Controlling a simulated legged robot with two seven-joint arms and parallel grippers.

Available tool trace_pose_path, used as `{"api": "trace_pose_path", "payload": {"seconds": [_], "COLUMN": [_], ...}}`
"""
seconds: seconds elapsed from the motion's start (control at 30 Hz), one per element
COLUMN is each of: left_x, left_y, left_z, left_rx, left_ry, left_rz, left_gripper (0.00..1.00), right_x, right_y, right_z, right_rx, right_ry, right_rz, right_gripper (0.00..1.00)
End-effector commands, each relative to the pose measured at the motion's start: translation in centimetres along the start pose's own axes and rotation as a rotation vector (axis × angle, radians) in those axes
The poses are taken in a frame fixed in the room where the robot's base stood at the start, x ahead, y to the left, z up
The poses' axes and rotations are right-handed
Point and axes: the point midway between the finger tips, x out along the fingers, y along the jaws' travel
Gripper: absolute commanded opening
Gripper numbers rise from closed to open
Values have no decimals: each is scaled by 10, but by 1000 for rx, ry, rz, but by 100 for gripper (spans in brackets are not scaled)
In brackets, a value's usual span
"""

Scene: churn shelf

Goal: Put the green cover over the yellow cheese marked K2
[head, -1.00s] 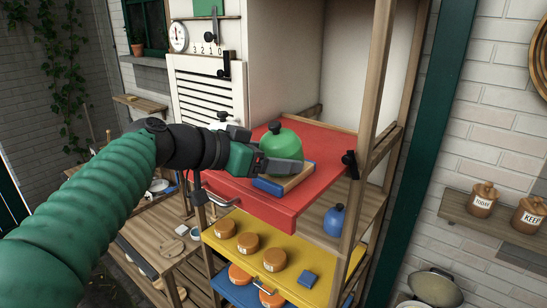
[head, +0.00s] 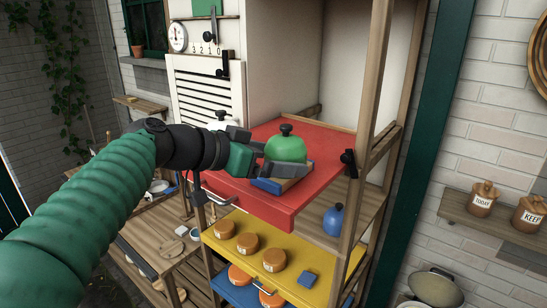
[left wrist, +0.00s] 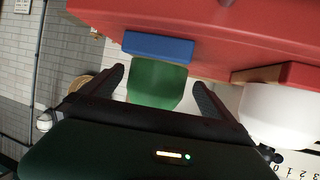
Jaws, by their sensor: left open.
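I cannot read which is marked K2. My right gripper is not in view.
A blue-edged block (head: 266,186) lies by my fingers on the red board. More cheeses sit on the blue board (head: 232,293).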

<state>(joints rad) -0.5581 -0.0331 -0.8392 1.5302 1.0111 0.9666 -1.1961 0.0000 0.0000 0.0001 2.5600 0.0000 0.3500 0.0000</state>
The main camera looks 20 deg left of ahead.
Motion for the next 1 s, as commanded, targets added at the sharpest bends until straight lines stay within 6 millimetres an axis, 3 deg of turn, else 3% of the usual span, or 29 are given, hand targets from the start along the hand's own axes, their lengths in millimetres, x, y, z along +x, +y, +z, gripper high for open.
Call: {"api": "trace_pose_path", "payload": {"seconds": [0.13,0.23,0.43,0.7,0.83,1.0], "left_x": [-8,-26,-85,-152,-165,-168], "left_y": [0,-1,-3,-4,-4,-4], "left_z": [1,4,5,2,2,1], "left_rx": [0,1,1,-1,-2,-2], "left_ry": [4,6,5,1,0,0], "left_rz": [0,-2,-4,-2,0,1], "left_gripper": [100,100,100,100,100,100], "right_x": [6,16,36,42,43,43], "right_y": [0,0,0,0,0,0], "right_z": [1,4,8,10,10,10], "right_rx": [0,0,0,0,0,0], "right_ry": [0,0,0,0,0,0], "right_rz": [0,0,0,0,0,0], "right_gripper": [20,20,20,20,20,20]}}
